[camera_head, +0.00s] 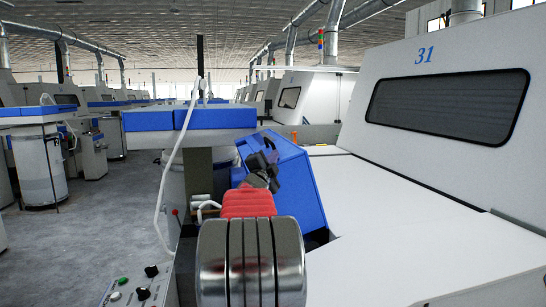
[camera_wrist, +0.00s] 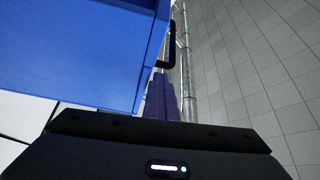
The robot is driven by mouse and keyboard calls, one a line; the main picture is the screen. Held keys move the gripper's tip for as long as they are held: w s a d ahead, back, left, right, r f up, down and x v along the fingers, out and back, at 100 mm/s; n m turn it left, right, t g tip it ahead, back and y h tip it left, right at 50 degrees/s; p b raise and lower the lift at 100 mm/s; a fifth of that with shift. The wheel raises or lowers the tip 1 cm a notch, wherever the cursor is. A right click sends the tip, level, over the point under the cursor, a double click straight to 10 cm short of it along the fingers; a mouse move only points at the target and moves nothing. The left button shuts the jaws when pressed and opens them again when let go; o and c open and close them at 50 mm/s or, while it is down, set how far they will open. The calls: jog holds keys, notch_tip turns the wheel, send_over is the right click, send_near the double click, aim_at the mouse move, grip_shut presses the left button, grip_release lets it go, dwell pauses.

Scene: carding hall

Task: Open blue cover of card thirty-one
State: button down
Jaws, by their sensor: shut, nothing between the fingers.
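Card thirty-one is the large white machine (camera_head: 385,200) on the right, with a blue "31" (camera_head: 424,55) above its dark window. Its blue cover (camera_head: 300,180) stands tilted at the machine's left end, behind my gripper. My gripper (camera_head: 262,160) is dark, shut and empty, in front of the cover's upper left part; I cannot tell whether it touches the cover. In the wrist view the blue cover (camera_wrist: 80,45) fills the upper left, with a dark bar (camera_wrist: 172,48) at its right edge. My arm hides the cover's lower left part.
A blue-topped unit (camera_head: 190,120) stands left of the cover, with a white hose (camera_head: 178,150) hanging before it. A control panel (camera_head: 140,290) with knobs is at the bottom. Grey floor (camera_head: 90,225) is clear on the left. Silver pipes (camera_head: 290,45) run overhead.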

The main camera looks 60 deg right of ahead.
jog(key=v, duration=0.7)
jog(key=shift+a, duration=0.15)
dwell(0.6)
jog(key=w+a+f+n+t+y, duration=0.2)
jog(key=w+f+n+y, duration=0.15)
jog(key=f, duration=0.25)
jog(key=w+a+f+n+t+y, duration=0.2)
jog(key=w+f+n+y, duration=0.15)
jog(key=f, duration=0.35)
jog(key=w+a+f+n+y, duration=0.1)
jog(key=a+f+n+y, duration=0.25)
jog(key=a, duration=0.65)
jog(key=w+a+f+n+y, duration=0.15)
jog(key=a+f+n, duration=0.25)
jog(key=a, duration=0.5)
jog(key=a+f+n+y, duration=0.3)
jog(key=a+f+y, duration=0.1)
jog(key=a, duration=0.6)
jog(key=s+a+n+y, duration=0.1)
jog(key=s+a+n, duration=0.3)
jog(key=a, duration=0.6)
jog(key=s+a+f+n+g+y, duration=0.1)
jog(key=s+a+n, duration=0.3)
jog(key=a, duration=0.7)
jog(key=s+a+n+y, duration=0.2)
jog(key=s+a+n, duration=0.2)
jog(key=a, duration=0.7)
jog(key=shift+s+f+g, duration=0.3)
jog(key=shift+s, duration=0.5)
